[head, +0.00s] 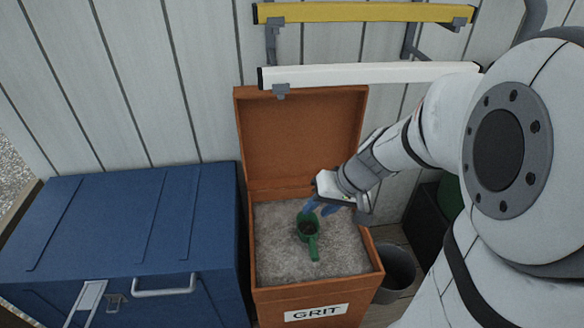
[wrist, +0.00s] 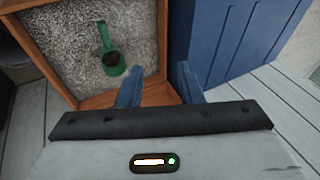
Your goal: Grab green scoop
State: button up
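The green scoop (head: 313,245) lies on the grey grit in the open orange grit bin (head: 262,294), its handle towards the bin's front. Some dark material shows in its cup. My gripper (head: 322,208) is over the bin, near the cup end of the scoop. In the wrist view my gripper (wrist: 158,84) has its two blue fingers apart with nothing between them. The scoop (wrist: 111,60) shows there to the upper left of the fingers, not between them. The exact height of the fingers above the grit is hard to tell.
The bin's lid (head: 303,133) stands open against the panelled wall. A blue chest (head: 125,220) stands close on the left. A dark bucket (head: 397,272) stands on the right. Yellow (head: 365,12) and white (head: 370,74) bars hang on the wall above.

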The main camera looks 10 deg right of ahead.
jog(key=m+t+y+b, duration=0.1)
jog(key=m+t+b, duration=0.1)
jog(key=b, duration=1.3)
send_near(312, 245)
notch_tip(312, 245, down, 3)
jog(key=a, duration=0.1)
jog(key=shift+w+a+f+b, duration=0.25)
jog(key=shift+w+b, duration=0.15)
jog(key=shift+w, duration=0.2)
jog(key=b+x, duration=0.2)
jog(key=x, duration=0.5)
jog(key=shift+w+d+f+b, duration=0.1)
jog(key=shift+w+b, duration=0.2)
jog(key=shift+c, duration=0.4)
grip_shut()
